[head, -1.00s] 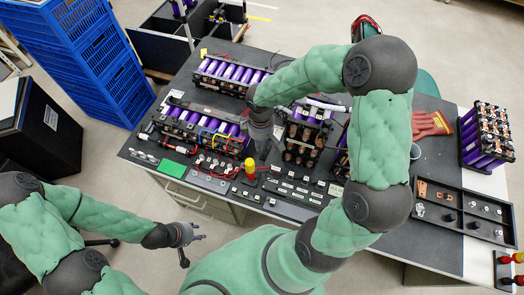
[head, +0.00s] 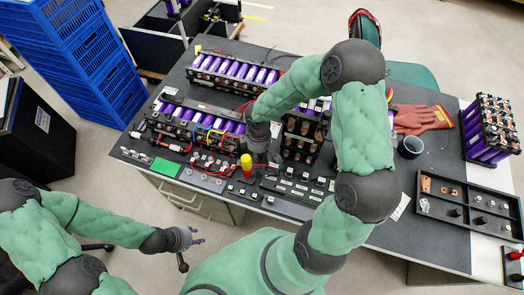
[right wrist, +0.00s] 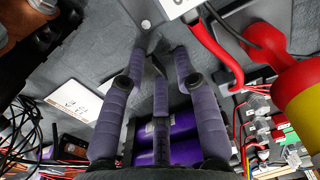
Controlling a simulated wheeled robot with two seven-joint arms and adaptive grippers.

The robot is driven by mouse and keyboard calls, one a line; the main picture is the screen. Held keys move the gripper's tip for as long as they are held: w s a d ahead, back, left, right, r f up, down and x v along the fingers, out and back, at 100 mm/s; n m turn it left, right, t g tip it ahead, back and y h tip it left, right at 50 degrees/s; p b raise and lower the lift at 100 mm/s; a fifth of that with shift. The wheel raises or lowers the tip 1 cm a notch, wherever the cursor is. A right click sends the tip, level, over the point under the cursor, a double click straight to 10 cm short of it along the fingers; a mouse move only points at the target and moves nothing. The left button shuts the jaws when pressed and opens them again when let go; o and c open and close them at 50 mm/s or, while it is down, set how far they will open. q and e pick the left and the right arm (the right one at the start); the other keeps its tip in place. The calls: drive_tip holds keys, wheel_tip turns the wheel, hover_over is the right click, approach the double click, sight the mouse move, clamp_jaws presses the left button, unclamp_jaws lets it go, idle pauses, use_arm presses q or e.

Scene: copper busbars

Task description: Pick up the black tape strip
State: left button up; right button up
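I cannot make out the black tape strip for certain in either view; dark parts on the dark bench blur together. My right gripper (head: 257,153) reaches down over the bench, between the purple battery modules and the yellow-and-red post. In the right wrist view its grey-purple fingers (right wrist: 160,52) come near one another with a gap between the tips, and I see nothing clearly held. The tips are close to a dark grey surface. My left gripper (head: 184,241) hangs off the front of the bench with its fingers spread, empty.
Purple battery modules (head: 230,72) stand at the back and left of the bench (head: 345,245). A yellow-and-red post (head: 247,166) stands close to my right gripper, also in the wrist view (right wrist: 296,85). Red gloves (head: 420,119), a dark cup (head: 410,147) and a parts tray (head: 470,240) lie to the right.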

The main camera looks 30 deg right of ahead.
clamp_jaws()
drive_tip(key=shift+r, duration=0.1)
